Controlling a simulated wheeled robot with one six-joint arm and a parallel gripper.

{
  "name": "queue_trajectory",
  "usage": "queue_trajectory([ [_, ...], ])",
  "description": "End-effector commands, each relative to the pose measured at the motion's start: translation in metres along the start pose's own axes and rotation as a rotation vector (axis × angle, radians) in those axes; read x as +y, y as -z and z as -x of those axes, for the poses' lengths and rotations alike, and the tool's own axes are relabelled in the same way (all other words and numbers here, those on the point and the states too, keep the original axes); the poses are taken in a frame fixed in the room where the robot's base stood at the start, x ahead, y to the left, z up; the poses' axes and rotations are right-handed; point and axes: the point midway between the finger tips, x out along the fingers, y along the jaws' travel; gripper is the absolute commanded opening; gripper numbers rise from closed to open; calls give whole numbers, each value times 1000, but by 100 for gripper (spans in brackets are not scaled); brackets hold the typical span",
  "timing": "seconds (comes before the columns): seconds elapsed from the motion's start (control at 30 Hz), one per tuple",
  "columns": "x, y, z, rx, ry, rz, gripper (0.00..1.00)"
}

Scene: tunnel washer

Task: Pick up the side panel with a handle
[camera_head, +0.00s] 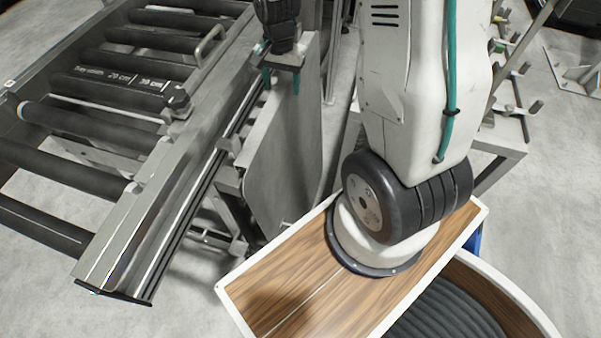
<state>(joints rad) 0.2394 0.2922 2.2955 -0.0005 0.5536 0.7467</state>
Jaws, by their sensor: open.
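A flat grey metal panel (288,145) stands upright in the middle of the view, beside the roller conveyor. It appears to be the side panel; no handle can be made out on its visible face. My gripper (282,80) is open and points down at the panel's upper edge. Its two teal fingertips appear on either side of that edge, but I cannot tell whether they touch it. The panel's lower end is partly hidden behind the wood-topped surface of my base.
The roller conveyor (185,180) with black rollers fills the left side. A curved metal handle (210,45) is on its near rail, left of my gripper. A metal rack with pegs (510,130) stands at the right. Bare concrete floor shows at lower left and far right.

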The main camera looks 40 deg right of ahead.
Motion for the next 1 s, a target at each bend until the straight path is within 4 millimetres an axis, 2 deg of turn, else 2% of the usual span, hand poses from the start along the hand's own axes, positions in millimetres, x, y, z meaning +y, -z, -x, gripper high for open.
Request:
queue_trajectory([
  [0.1, 0, 0, -7, 0, 0, 0, 60],
  [0.3, 0, 0, -7, 1, 0, 0, 60],
  [0.5, 0, 0, -6, 0, 0, 0, 4],
  [0.53, 0, 0, -6, 0, 0, 0, 0],
  [0.87, -1, 0, -4, 3, 2, 0, 0],
  [1.0, -1, -5, 5, 4, 4, 1, 0],
])
